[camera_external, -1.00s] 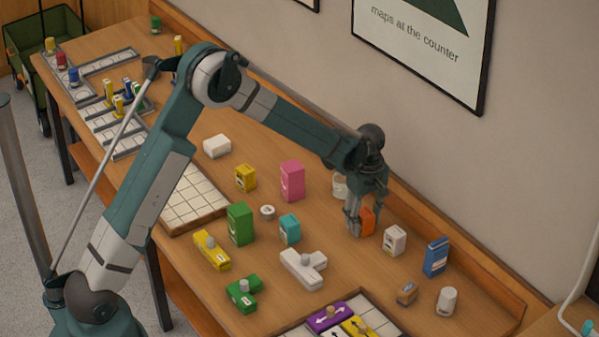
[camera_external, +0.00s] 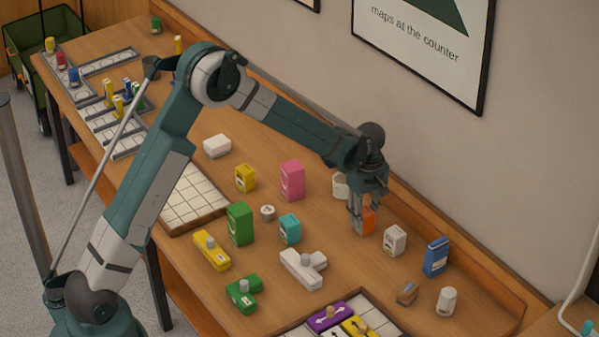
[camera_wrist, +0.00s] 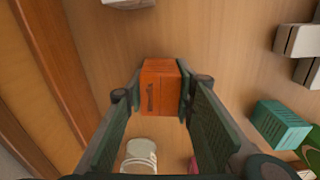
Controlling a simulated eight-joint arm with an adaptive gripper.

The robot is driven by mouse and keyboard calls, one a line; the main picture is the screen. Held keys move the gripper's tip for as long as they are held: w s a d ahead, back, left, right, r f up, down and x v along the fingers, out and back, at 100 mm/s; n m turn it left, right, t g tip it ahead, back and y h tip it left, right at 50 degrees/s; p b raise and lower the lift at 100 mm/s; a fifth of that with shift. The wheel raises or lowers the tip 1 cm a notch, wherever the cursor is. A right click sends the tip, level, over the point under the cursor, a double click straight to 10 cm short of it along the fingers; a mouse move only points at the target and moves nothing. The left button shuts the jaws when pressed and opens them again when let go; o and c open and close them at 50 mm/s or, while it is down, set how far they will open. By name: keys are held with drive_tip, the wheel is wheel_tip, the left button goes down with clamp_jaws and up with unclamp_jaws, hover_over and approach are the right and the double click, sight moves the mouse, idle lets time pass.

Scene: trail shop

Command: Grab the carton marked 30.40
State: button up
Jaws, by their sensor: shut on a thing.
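My gripper (camera_external: 364,215) points down at the table and is shut on an orange carton (camera_external: 369,221). In the wrist view the orange carton (camera_wrist: 161,88) sits between the two fingers of my gripper (camera_wrist: 160,98), with a finger against each side. Dark print shows on one face, but it is too small to read. The carton is upright and appears to be at the table surface; I cannot tell if it is lifted. No marking 30.40 can be read on any carton.
A white carton (camera_external: 395,240) and a blue carton (camera_external: 436,256) stand right of my gripper. A white round container (camera_external: 340,186) is close behind left. A pink carton (camera_external: 292,181), a teal carton (camera_external: 290,229) and a white T-shaped block (camera_external: 303,268) stand left. The wall is behind.

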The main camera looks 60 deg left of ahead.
sight(365, 211)
wheel_tip(365, 211, up, 10)
drive_tip(key=shift+f+p, duration=0.25)
drive_tip(key=shift+p, duration=0.4)
idle(0.4)
